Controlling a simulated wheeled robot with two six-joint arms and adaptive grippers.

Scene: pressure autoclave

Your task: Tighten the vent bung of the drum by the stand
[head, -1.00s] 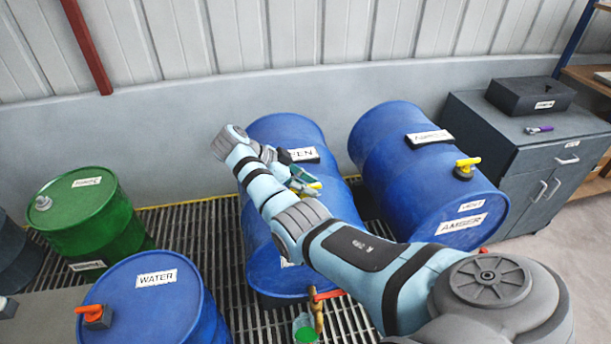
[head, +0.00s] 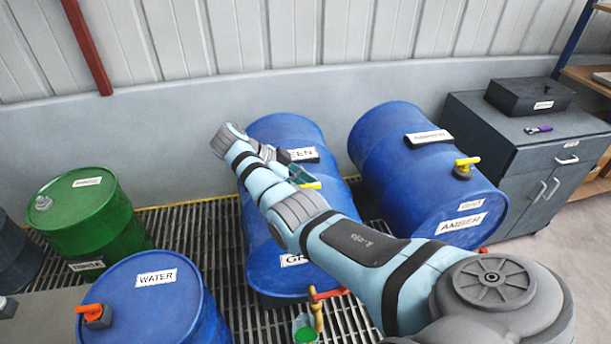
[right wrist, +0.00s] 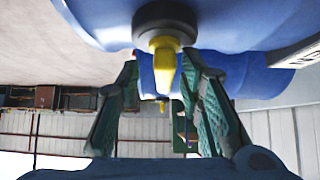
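The blue drum marked GREEN (head: 262,268) lies on its side on the grating, with a yellow-handled vent bung (head: 311,185) on its upper side. My right gripper (head: 300,174) is at this bung, partly hidden by my own arm. In the right wrist view, the yellow handle (right wrist: 165,72) on its dark round base (right wrist: 164,20) sits between the two teal-padded fingers. The fingers are apart, with a gap clear on the left side; contact on the right side is hard to tell. My left gripper is not in view.
A second lying blue drum marked AMBER (head: 400,160) with its own yellow bung (head: 465,165) is to the right. An upright WATER drum (head: 150,305) and a green drum (head: 85,215) stand left. A dark cabinet (head: 520,150) stands at right. A red-handled tap (head: 325,294) is in front.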

